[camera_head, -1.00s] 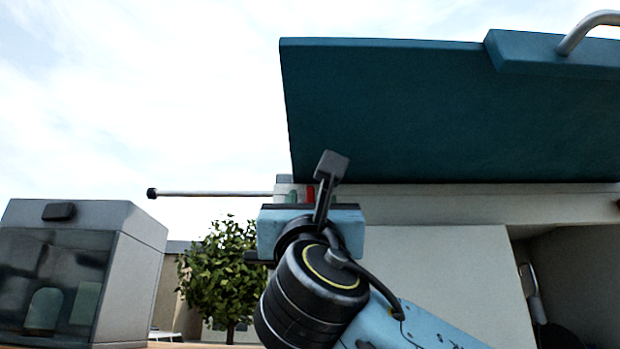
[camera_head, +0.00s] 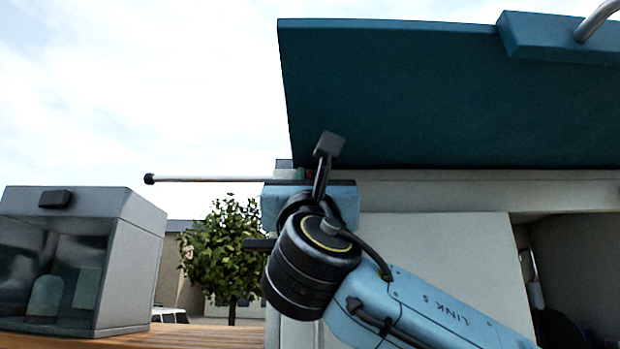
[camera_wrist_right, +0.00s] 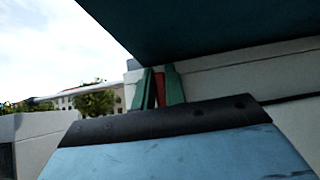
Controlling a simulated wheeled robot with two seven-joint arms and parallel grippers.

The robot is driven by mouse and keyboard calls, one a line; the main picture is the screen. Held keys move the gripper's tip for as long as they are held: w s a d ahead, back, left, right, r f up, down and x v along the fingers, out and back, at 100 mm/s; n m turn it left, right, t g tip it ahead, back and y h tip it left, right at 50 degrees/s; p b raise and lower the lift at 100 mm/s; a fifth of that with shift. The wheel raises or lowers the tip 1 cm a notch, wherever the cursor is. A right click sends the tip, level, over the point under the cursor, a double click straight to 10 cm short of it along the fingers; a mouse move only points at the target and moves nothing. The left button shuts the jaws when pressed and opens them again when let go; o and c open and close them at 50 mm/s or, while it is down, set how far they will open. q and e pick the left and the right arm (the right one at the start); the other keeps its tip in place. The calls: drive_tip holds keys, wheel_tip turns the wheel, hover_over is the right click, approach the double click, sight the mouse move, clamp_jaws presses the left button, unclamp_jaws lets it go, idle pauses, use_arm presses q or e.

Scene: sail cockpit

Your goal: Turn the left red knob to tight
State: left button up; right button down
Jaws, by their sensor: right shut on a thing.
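A red knob (camera_wrist_right: 159,92) shows as a narrow upright red piece in the right wrist view, just under the teal panel. Two green fingertips of my right gripper (camera_wrist_right: 160,84) stand on either side of it, and the gripper is shut on it. In the head view my right gripper (camera_head: 304,174) reaches to the edge below the panel, with its light blue body hiding most of the fingers. Only a small trace of red and green shows there. The knob's turn position cannot be read. My left gripper is not in view.
A large teal panel (camera_head: 390,95) overhangs close above the gripper. A thin metal rod (camera_head: 215,180) with a black end sticks out leftward beside it. A grey cabinet with a glass front (camera_head: 135,265) stands at left. A white wall (camera_head: 440,262) lies behind my arm.

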drive_tip(key=shift+d+m+g+h+b, duration=0.1)
drive_tip(key=shift+m+g+h+b, duration=0.55)
drive_tip(key=shift+m+h, duration=1.6)
drive_tip(key=shift+d+m+g+h+b, duration=0.1)
drive_tip(key=shift+m+g+h+b, duration=0.2)
drive_tip(key=shift+m+g+h, duration=1.3)
drive_tip(key=shift+d+m+g+h+b, duration=0.1)
drive_tip(key=shift+m+g+h+b, duration=0.25)
drive_tip(key=shift+m+h, duration=2.45)
drive_tip(key=shift+m+y, duration=0.45)
drive_tip(key=shift+m, duration=0.5)
drive_tip(key=c, duration=1.4)
unclamp_jaws()
drive_tip(key=shift+c, duration=0.2)
drive_tip(key=shift+f, duration=0.1)
